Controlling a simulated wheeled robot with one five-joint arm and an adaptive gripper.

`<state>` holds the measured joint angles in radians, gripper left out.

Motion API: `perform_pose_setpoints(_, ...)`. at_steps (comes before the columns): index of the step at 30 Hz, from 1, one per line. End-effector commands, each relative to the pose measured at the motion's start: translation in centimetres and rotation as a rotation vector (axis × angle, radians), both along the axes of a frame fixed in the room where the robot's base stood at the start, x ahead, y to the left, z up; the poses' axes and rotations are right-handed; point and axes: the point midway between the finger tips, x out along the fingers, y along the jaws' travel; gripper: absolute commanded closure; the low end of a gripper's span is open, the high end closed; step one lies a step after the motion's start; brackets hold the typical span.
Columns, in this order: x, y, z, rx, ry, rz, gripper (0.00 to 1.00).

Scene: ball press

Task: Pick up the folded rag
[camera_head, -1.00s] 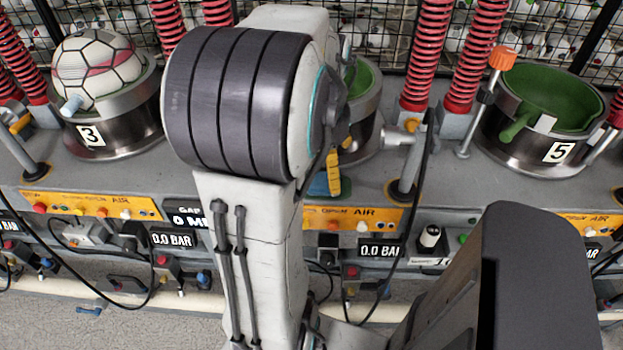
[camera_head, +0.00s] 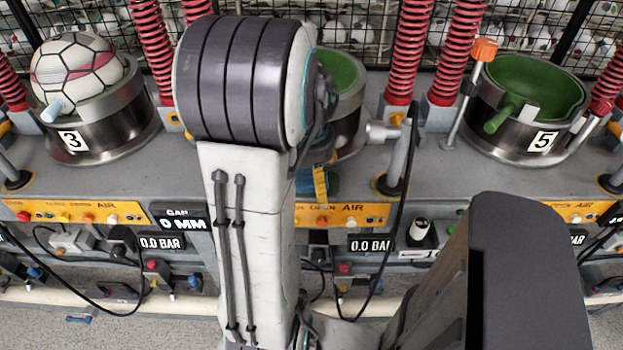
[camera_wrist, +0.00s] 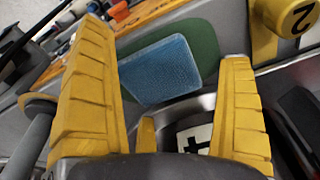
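The folded rag (camera_wrist: 160,70) is a light blue, textured, flat rectangle in the wrist view. It lies on a green pad (camera_wrist: 205,42) on the grey bench. My gripper (camera_wrist: 166,46) has two ribbed yellow fingers spread wide, with nothing between them that it grips. The rag shows between and beyond the fingers, apart from both.
A metal cup with a label (camera_wrist: 195,138) sits just below the rag in the wrist view. A yellow part marked 2 (camera_wrist: 285,25) is at upper right. In the head view, a ball (camera_head: 78,70) rests in press 3, and press 5 (camera_head: 530,110) is empty. Red-coiled posts (camera_head: 410,50) stand behind.

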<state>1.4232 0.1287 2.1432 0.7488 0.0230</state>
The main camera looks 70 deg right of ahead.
Motion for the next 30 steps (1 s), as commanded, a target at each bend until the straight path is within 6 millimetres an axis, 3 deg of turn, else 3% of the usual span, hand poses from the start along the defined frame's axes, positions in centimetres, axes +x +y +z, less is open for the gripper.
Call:
perform_pose_setpoints(16, 0.0, 0.0, 0.0, 0.0, 0.0, 0.0, 0.53)
perform_pose_setpoints(24, 0.0, 0.0, 0.3, -0.001, 0.0, 0.0, 0.54)
perform_pose_setpoints(30, 0.0, -0.1, 2.5, -0.005, -0.001, 0.0, 0.54)
